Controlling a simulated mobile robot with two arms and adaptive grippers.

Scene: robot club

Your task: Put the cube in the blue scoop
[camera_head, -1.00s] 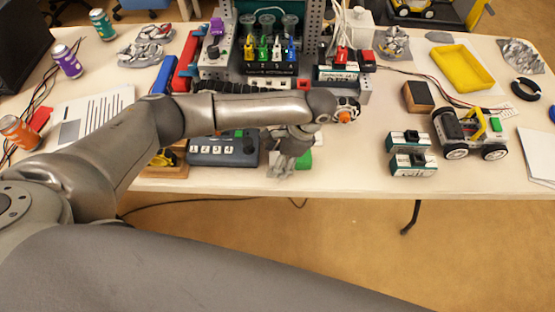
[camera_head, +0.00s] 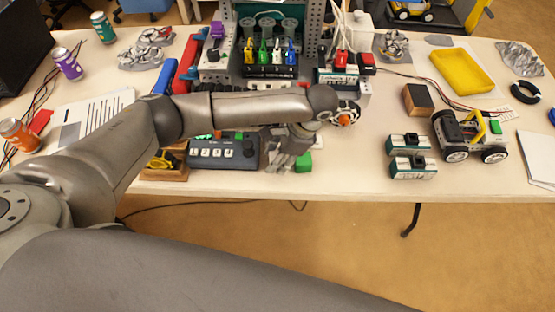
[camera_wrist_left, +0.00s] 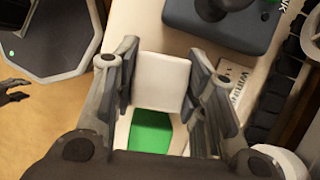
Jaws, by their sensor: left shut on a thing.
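My left gripper (camera_head: 284,160) is low over the table's front edge, right of the grey control box. In the left wrist view its fingers (camera_wrist_left: 165,90) are on either side of a white, square-faced cube (camera_wrist_left: 161,80) and shut on it. A green flat-looking patch (camera_wrist_left: 151,128) shows below the white face; it also shows as a green block (camera_head: 304,161) beside the gripper in the head view. I cannot tell whether the green belongs to the cube. A blue piece (camera_head: 165,77) lies at the left beside a red bar; I cannot tell whether it is the scoop. My right gripper is not visible.
The control box (camera_head: 224,153) is close to the gripper. Behind the arm stands a rack with several coloured clips (camera_head: 269,52). At the right are teal-and-white blocks (camera_head: 411,165), a wheeled vehicle (camera_head: 470,135) and a yellow tray (camera_head: 462,71). The table's front right is mostly clear.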

